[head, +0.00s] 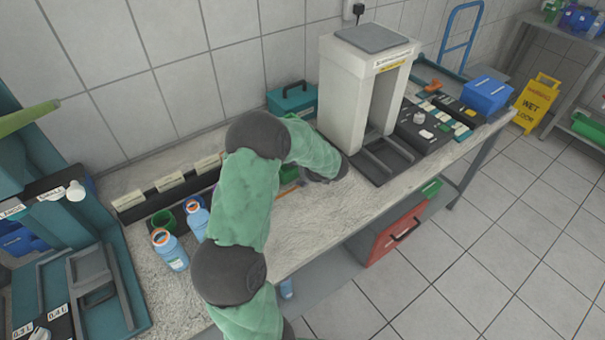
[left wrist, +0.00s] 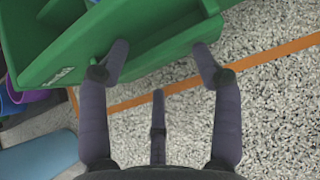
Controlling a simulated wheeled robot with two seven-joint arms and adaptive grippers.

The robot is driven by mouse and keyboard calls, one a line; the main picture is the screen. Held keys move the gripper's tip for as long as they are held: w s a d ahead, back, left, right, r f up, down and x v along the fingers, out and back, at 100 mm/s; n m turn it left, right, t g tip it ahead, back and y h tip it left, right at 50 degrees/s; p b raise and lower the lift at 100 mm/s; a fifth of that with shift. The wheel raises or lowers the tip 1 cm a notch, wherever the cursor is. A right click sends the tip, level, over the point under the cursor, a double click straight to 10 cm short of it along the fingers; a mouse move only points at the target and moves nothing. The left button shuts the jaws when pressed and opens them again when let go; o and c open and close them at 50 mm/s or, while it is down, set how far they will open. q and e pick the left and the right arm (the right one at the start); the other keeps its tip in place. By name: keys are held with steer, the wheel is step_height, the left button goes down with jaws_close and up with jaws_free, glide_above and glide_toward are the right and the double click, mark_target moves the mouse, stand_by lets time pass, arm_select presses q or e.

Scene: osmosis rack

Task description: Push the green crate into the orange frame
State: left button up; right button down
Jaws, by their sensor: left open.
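The green crate (left wrist: 165,50) fills the top of the left wrist view, tilted across the picture. In the head view only a small piece of the crate (head: 287,174) shows beside my arm. The orange frame (left wrist: 270,55) is a thin strip on the speckled worktop. Its near side runs below the crate to a corner at the left, and the crate covers part of it. In the head view a short piece of the frame (head: 286,191) shows. My left gripper (left wrist: 161,60) is open, its two outer fingertips at the crate's near side. Whether they touch is unclear. My right gripper is out of view.
Blue bottles (head: 170,250) and a green cup (head: 163,222) stand left of my arm. A tall grey-white machine (head: 350,90) stands right of the crate, with a teal box (head: 293,100) behind. The worktop's front strip is clear.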

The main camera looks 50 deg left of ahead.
arm_select(q)
steer(key=shift+a, duration=0.15)
steer(key=shift+a, duration=0.7)
steer(key=d+r+p, duration=0.1)
steer(key=d, duration=0.1)
steer(key=d+r+p, duration=0.1)
steer(key=d, duration=0.1)
steer(key=d+r, duration=0.2)
steer(key=d, duration=0.1)
steer(key=shift+s+p, duration=0.25)
steer(key=shift+p, duration=0.15)
steer(key=shift+d, duration=0.1)
